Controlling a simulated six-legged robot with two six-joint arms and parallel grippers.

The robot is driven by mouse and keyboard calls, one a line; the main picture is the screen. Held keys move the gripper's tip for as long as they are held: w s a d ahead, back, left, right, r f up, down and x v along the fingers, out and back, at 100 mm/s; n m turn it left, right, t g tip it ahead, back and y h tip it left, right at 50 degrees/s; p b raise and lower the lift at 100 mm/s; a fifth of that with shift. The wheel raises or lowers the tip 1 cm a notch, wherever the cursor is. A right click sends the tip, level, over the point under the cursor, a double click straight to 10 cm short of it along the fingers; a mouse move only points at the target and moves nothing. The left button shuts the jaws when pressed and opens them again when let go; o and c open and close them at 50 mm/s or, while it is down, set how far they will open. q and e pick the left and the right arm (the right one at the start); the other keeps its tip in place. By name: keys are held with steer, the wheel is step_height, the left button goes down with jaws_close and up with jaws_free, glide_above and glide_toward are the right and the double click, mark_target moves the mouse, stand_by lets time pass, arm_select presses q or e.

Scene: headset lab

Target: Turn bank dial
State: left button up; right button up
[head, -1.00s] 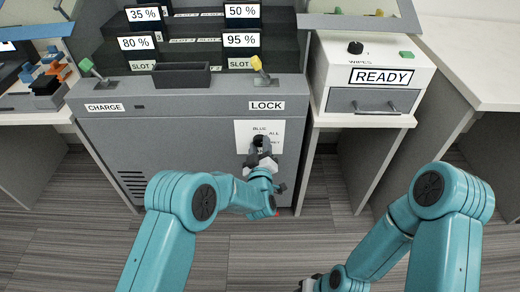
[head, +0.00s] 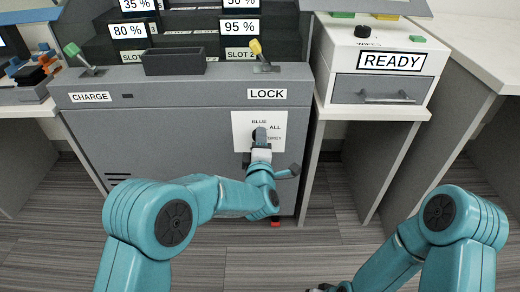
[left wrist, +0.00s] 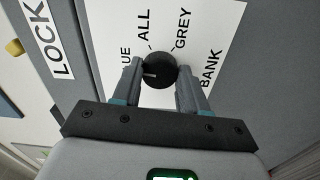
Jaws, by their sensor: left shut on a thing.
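The bank dial (left wrist: 159,71) is a round black knob on a white label plate (left wrist: 165,28) on the front of the grey cabinet. The plate reads BLUE, ALL, GREY and BANK in the left wrist view. A pale mark on the knob points left in that view, roughly toward BLUE. My left gripper (left wrist: 160,78) is shut on the dial, one finger on each side. In the head view, my left gripper (head: 260,142) covers much of the dial and plate. My right gripper (head: 320,288) barely shows at the bottom edge; its fingers cannot be made out.
The grey cabinet (head: 180,135) has a green-tipped CHARGE lever (head: 80,56) and a yellow-tipped LOCK lever (head: 259,53) on top. A dark tray (head: 174,62) sits between them. A READY drawer unit (head: 380,75) stands to the right. Striped floor lies in front.

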arm_select(q)
steer(key=shift+n+b, duration=0.3)
steer(key=shift+n, duration=0.3)
arm_select(e)
steer(key=shift+w+f, duration=0.3)
steer(key=shift+f, duration=0.15)
steer(key=shift+w, duration=0.1)
arm_select(q)
steer(key=o, duration=1.1)
steer(key=shift+c, duration=0.2)
steer(key=s, duration=1.6)
steer(key=shift+s, duration=0.15)
